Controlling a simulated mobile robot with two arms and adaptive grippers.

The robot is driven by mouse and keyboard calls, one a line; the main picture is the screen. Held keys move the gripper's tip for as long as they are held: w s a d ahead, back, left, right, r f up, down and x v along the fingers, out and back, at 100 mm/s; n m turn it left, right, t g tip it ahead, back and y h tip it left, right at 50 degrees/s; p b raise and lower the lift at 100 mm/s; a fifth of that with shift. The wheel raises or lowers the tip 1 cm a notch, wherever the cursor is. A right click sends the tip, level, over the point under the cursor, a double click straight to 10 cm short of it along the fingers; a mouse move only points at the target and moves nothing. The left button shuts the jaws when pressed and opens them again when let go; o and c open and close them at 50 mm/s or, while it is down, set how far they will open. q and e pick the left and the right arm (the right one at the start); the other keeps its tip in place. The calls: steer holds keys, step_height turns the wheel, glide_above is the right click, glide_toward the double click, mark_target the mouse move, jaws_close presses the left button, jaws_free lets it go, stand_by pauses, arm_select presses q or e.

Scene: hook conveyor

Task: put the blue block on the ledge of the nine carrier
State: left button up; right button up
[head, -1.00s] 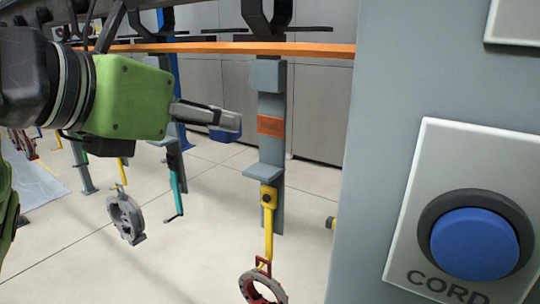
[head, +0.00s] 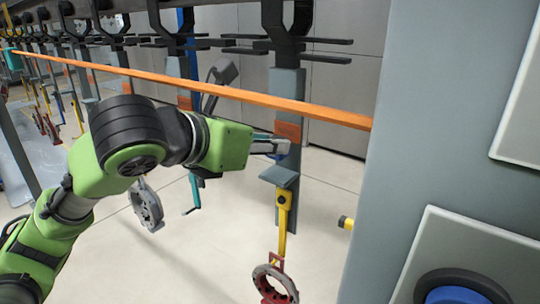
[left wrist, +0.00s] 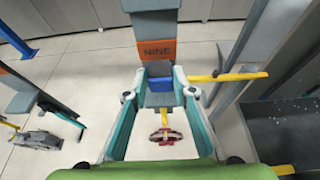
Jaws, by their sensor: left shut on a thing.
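My left gripper (head: 276,147) is shut on the blue block (left wrist: 160,82), which shows between its fingertips (left wrist: 163,79) in the left wrist view. In the head view the fingers hide nearly all of the block. The carrier (head: 289,85) is a grey hanging plate with an orange label (head: 288,131), which reads NINE in the left wrist view (left wrist: 156,50). Its grey ledge (head: 279,177) sticks out below the label. The gripper is above the ledge, close in front of the plate. I cannot tell whether the block touches the ledge. My right gripper is not in view.
An orange rail (head: 220,90) runs across in front of the carriers. A yellow hanger (head: 283,215) with a red and grey ring (head: 274,283) hangs below the ledge. A grey cabinet (head: 440,110) with a blue button (head: 463,287) stands at right. Other carriers hang at left.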

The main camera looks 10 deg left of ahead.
mark_target(271, 156)
arm_select(q)
steer(key=f, duration=0.1)
steer(key=w+f+p, duration=0.1)
steer(key=f, duration=0.1)
steer(key=shift+w+d+f, duration=0.1)
steer(key=shift+d, duration=0.05)
steer(key=shift+f+p, duration=0.3)
steer(key=shift+f, duration=0.25)
steer(key=o, duration=1.1)
steer(key=shift+f, duration=0.15)
